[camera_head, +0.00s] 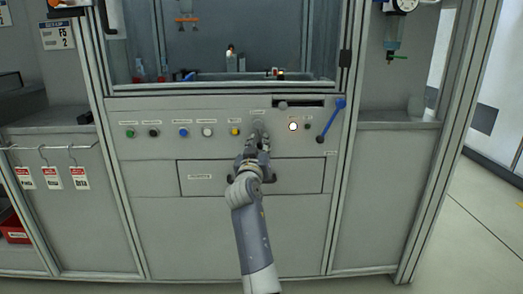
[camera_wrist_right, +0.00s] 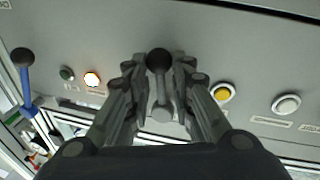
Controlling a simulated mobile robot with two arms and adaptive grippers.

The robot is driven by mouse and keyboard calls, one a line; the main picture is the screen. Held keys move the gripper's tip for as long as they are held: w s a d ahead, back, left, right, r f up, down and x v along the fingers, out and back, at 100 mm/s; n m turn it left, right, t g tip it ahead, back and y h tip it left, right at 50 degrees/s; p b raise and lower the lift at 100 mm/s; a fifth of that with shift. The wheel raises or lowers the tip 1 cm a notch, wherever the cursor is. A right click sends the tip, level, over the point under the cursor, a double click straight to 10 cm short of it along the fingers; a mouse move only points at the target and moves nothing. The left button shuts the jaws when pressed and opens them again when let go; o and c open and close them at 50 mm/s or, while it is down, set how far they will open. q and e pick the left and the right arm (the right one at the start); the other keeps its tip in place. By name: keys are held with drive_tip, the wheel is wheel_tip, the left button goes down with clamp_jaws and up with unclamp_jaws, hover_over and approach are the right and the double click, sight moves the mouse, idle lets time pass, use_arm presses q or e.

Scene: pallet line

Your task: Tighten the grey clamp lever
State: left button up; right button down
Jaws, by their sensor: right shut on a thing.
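The grey clamp lever (camera_wrist_right: 162,113) shows in the right wrist view as a grey hub and arm ending in a dark ball knob. In the head view its grey hub (camera_head: 257,127) shows on the panel, just above my gripper; the rest is hidden behind the fingers. My right gripper (camera_head: 256,146) is at the panel front. In the right wrist view the gripper (camera_wrist_right: 159,68) has one finger on each side of the lever's knob end and is shut on it. My left gripper is not in view.
The grey panel carries a row of buttons, including a yellow button (camera_head: 235,131) left of the lever and a lit white button (camera_head: 293,126) to its right. A blue lever (camera_head: 332,119) stands further right. A drawer (camera_head: 210,177) with dark handles lies below. Open floor (camera_head: 470,235) is at right.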

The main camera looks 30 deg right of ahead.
drive_tip(key=shift+w+a+f+m+b, duration=0.1)
drive_tip(key=shift+w+a+m+b, duration=0.2)
drive_tip(key=shift+m+b, duration=0.5)
drive_tip(key=shift+m, duration=0.3)
drive_tip(key=shift+a, duration=0.1)
drive_tip(key=c, duration=1.4)
unclamp_jaws()
drive_tip(key=shift+c, duration=0.2)
approach(258, 108)
drive_tip(key=x, duration=0.5)
